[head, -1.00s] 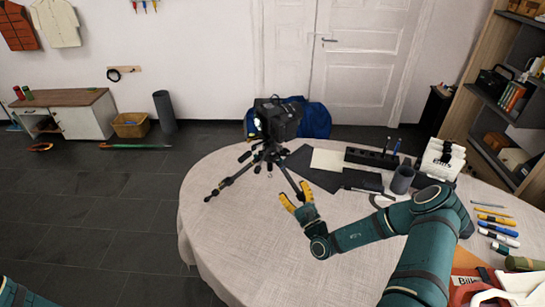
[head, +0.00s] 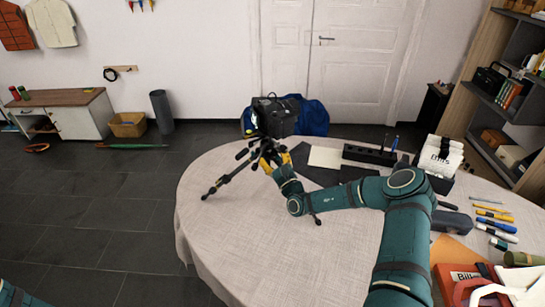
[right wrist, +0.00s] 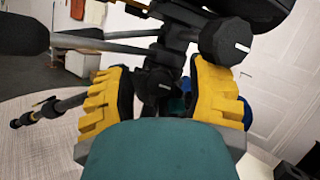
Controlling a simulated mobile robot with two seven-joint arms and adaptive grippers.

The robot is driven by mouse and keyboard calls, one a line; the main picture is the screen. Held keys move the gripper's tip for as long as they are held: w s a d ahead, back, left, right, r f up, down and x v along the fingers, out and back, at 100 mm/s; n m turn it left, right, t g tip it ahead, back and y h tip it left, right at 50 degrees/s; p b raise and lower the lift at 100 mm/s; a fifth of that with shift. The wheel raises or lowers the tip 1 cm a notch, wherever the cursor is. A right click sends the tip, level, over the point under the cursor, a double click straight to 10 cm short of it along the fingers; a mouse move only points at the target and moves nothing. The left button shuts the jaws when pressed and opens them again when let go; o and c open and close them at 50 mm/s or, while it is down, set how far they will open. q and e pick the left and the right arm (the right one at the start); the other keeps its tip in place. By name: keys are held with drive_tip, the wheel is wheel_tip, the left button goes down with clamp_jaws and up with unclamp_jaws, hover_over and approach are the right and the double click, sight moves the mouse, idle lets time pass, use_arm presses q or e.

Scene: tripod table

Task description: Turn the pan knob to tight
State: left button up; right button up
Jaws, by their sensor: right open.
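The black tripod (head: 232,177) stands on the round table with a camera (head: 274,117) on its head. My right gripper (head: 274,160) is at the tripod head, just below the camera. In the right wrist view its yellow fingers are spread apart around a small black knob (right wrist: 160,86); I cannot tell whether they touch it. A larger round knob with a white mark (right wrist: 226,41) sits above the right finger, and a dark handle (right wrist: 22,36) sticks out to the left. I cannot tell for sure which is the pan knob. My left gripper is out of view.
The table (head: 225,235) is bare at its front left. A dark mat, a white sheet (head: 325,157), a black power strip (head: 369,155), a white-topped box (head: 440,156) and several pens (head: 495,226) lie to the right. A tripod leg foot (head: 317,220) rests near my right forearm.

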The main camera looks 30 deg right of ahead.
clamp_jaws()
drive_tip(key=shift+r+m+h+p, duration=0.1)
drive_tip(key=shift+m+h+p, duration=0.5)
drive_tip(key=shift+m+p, duration=0.35)
unclamp_jaws()
drive_tip(key=v, duration=1.2)
drive_tip(key=shift+f, duration=0.2)
